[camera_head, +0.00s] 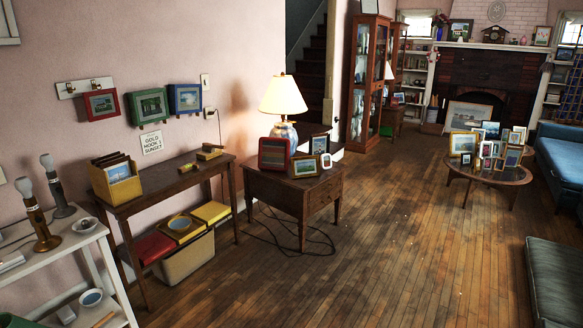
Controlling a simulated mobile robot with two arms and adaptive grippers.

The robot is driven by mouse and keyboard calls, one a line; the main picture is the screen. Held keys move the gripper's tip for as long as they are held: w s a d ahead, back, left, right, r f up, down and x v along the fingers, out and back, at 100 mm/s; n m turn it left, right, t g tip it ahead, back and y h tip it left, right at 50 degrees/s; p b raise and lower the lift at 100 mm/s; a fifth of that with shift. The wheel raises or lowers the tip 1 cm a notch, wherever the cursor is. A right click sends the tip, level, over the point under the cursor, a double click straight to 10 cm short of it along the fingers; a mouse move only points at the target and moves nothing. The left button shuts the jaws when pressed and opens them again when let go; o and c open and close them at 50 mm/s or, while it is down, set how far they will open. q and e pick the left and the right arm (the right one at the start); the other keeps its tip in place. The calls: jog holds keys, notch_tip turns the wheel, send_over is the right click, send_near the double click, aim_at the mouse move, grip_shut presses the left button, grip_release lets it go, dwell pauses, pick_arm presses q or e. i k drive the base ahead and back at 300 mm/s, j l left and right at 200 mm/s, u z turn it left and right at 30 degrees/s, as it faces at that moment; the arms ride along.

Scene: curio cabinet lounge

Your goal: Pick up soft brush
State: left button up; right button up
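I cannot pick out a soft brush with certainty. A small yellow and dark object (210,152) lies on the right part of the narrow wooden console table (160,188); it is too small to identify. A smaller item (187,168) lies to its left on the same top. A thin wooden-coloured stick-like item (104,319) lies on the lower shelf of the white table, also unclear. Neither of my grippers shows in this view.
The white table (62,247) at left holds two bare-bulb lamps. A yellow box (122,188) stands on the console, with bins beneath. A side table (290,190) carries a lit lamp and frames; cables lie beside it. Wooden floor (400,250) is open at centre.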

aim_at(206, 147)
jog(key=i, duration=2.1)
